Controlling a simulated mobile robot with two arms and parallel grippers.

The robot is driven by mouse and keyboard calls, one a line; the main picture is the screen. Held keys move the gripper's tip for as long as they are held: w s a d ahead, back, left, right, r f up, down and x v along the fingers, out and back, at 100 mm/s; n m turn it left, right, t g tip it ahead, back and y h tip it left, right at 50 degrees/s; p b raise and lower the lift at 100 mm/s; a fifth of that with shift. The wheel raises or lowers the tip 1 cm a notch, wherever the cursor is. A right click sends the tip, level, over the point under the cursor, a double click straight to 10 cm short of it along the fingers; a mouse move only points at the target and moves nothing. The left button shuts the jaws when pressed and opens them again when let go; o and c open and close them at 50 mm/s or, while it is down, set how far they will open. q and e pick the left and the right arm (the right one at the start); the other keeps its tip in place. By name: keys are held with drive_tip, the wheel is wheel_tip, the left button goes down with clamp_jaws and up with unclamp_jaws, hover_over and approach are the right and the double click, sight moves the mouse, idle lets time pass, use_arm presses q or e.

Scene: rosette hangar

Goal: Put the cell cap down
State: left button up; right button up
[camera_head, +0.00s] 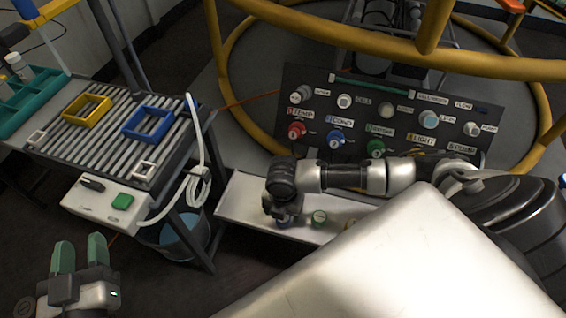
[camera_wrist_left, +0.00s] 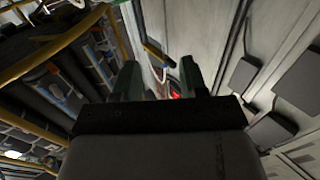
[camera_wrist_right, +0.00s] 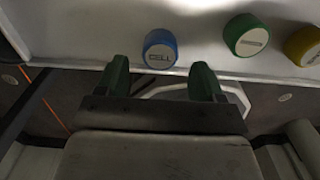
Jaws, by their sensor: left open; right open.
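The blue cell cap (camera_wrist_right: 160,48) stands on a pale shelf (camera_wrist_right: 100,25), its label upside down in the right wrist view. My right gripper (camera_wrist_right: 160,80) is open, with its two green fingers apart just short of the cap and nothing between them. In the head view, the right gripper (camera_head: 283,212) points down over the left part of the shelf (camera_head: 240,200) and mostly hides the blue cap. My left gripper (camera_head: 80,252) is open and empty, low at the left, far from the cap.
A green cap (camera_wrist_right: 246,35) and a yellow cap (camera_wrist_right: 304,45) stand beside the blue one. Behind the shelf is a dark panel (camera_head: 330,100) with labelled knobs. A slatted rack (camera_head: 110,125) with yellow and blue frames stands left, a bucket (camera_head: 185,235) below it.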

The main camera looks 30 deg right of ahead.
wheel_tip(320, 180, up, 8)
drive_tip(key=p, duration=0.3)
drive_tip(key=s+a+r+m+t+y, duration=0.2)
drive_tip(key=a+m+y, duration=0.1)
drive_tip(key=a+m, duration=0.3)
drive_tip(key=s+a+r+m+t+y, duration=0.1)
drive_tip(key=a+r+m+t+y, duration=0.15)
drive_tip(key=a, duration=0.45)
use_arm(q)
drive_tip(key=s+a+f+g+y, duration=0.2)
drive_tip(key=s+a+f+g, duration=0.1)
drive_tip(key=f+g, duration=0.5)
drive_tip(key=shift+s+f+y, duration=0.3)
drive_tip(key=shift+s, duration=0.6)
use_arm(e)
drive_tip(key=s+d+r+m+t+h, duration=0.1)
drive_tip(key=d+r+m+t+h, duration=0.1)
drive_tip(key=d+m, duration=0.2)
drive_tip(key=s+d+r+m+t+h, duration=0.1)
drive_tip(key=d+r+m+t, duration=0.2)
drive_tip(key=m, duration=0.8)
drive_tip(key=shift+s+d+r+h, duration=0.15)
drive_tip(key=shift+s+d+h, duration=0.25)
drive_tip(key=shift+d, duration=0.55)
use_arm(q)
drive_tip(key=shift+d, duration=0.1)
